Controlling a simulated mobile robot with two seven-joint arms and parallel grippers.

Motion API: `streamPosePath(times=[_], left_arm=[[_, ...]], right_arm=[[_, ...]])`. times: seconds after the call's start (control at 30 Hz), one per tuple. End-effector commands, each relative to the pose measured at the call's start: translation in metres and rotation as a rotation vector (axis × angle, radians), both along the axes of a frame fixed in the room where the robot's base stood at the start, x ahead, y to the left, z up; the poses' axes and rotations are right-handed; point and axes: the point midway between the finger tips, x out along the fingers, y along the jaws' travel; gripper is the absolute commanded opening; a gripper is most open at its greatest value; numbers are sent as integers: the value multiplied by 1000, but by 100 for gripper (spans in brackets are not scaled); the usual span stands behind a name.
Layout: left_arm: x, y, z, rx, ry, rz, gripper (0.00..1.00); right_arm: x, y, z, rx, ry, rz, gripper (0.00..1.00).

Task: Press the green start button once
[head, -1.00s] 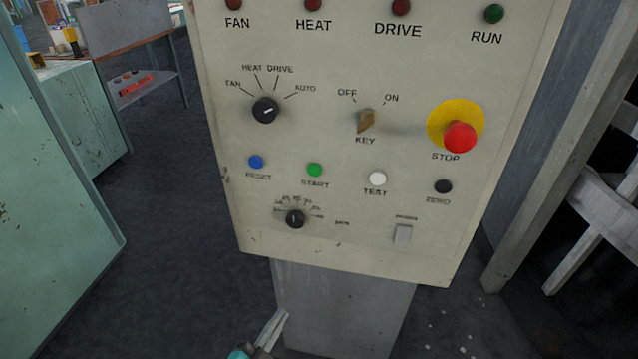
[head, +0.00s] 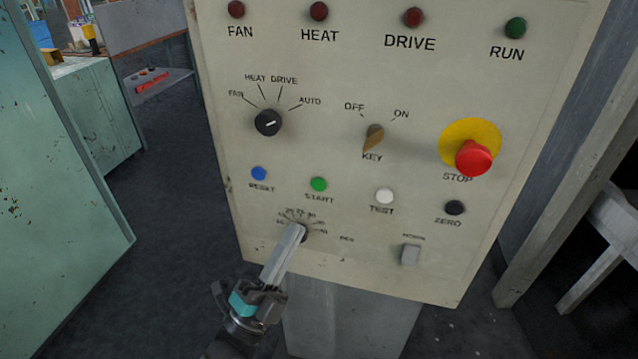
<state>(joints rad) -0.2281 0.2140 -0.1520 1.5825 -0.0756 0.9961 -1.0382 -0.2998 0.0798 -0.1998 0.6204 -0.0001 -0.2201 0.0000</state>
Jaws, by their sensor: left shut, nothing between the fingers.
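The green start button (head: 319,184) sits in the lower row of a cream control panel (head: 340,230), above the label START. It lies between the blue reset button (head: 258,173) and the white test button (head: 384,196). My left gripper (head: 298,232) comes up from the bottom with its fingers shut and empty. In the picture its tips lie below and a little left of the start button, apart from it. They overlap the small lower dial, hiding most of its knob; I cannot tell whether they touch it. My right gripper is not in view.
A red stop button (head: 473,158) on a yellow disc sticks out at the right. A selector knob (head: 268,122), a key switch (head: 374,137), a black zero button (head: 454,208) and a grey rocker switch (head: 410,254) are also on the panel. Green cabinets stand left.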

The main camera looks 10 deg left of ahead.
Motion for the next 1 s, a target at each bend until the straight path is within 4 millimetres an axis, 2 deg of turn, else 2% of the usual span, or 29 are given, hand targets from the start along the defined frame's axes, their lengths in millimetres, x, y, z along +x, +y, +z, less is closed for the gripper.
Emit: streamPosePath(times=[0.27,0.7,1.0], left_arm=[[9,0,-1,-1,0,-1,0],[67,-2,-3,-1,0,-1,0],[87,-3,-1,-2,4,-1,0]], right_arm=[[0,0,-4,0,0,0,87],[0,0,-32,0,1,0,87],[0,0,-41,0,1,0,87]])
